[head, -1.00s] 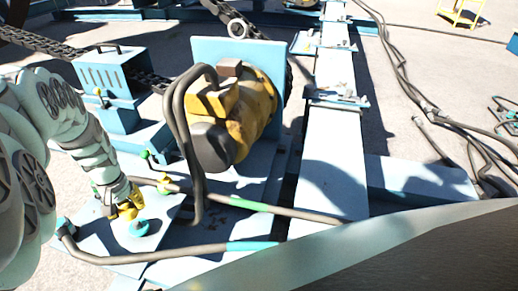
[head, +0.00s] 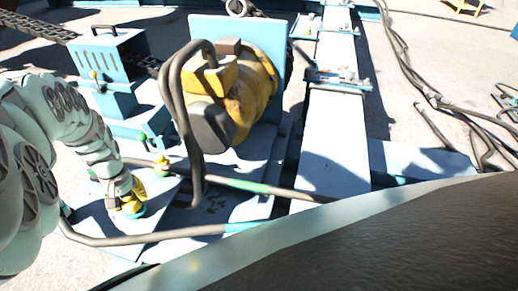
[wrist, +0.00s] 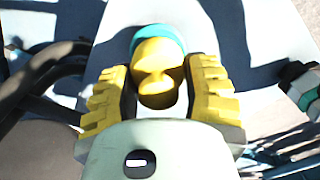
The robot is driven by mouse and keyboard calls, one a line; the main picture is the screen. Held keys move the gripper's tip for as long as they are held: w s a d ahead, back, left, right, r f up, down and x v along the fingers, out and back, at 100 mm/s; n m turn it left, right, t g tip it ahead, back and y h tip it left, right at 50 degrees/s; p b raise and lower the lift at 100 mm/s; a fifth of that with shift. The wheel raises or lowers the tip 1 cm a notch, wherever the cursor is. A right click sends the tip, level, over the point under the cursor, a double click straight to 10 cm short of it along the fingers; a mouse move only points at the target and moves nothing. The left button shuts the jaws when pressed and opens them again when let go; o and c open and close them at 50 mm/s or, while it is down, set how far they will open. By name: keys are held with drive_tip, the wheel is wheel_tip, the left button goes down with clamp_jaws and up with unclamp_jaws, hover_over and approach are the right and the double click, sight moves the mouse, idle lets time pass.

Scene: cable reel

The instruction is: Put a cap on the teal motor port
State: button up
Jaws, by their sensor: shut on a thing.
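My gripper (head: 130,200) is at the lower left in the head view, pointing down at the blue plate. In the wrist view its two ridged yellow fingers (wrist: 158,82) are shut on a rounded yellow cap (wrist: 157,68). The teal motor port (wrist: 160,36) shows as a teal rim just beyond the cap. In the head view the port (head: 135,211) shows as a teal edge directly under the fingertips. The cap seems to touch or overlap the port, but I cannot tell whether it is seated.
A yellow and grey motor (head: 225,95) with looped dark hoses (head: 190,135) stands right of my arm. A hose (head: 150,239) crosses the blue plate (head: 95,215) in front. A yellow-topped fitting (head: 162,167) stands just behind my gripper.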

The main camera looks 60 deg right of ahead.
drive_tip(key=shift+f, duration=0.3)
idle(0.5)
drive_tip(key=o, duration=1.2)
drive_tip(key=shift+c, duration=0.2)
drive_tip(key=shift+r, duration=0.1)
drive_tip(key=shift+w+d+r, duration=0.1)
drive_tip(key=shift+d+r, duration=0.05)
drive_tip(key=shift+r, duration=2.8)
drive_tip(key=shift+a+r, duration=0.2)
drive_tip(key=shift+r, duration=0.45)
drive_tip(key=shift+d+r, duration=0.1)
drive_tip(key=shift+r, duration=2.25)
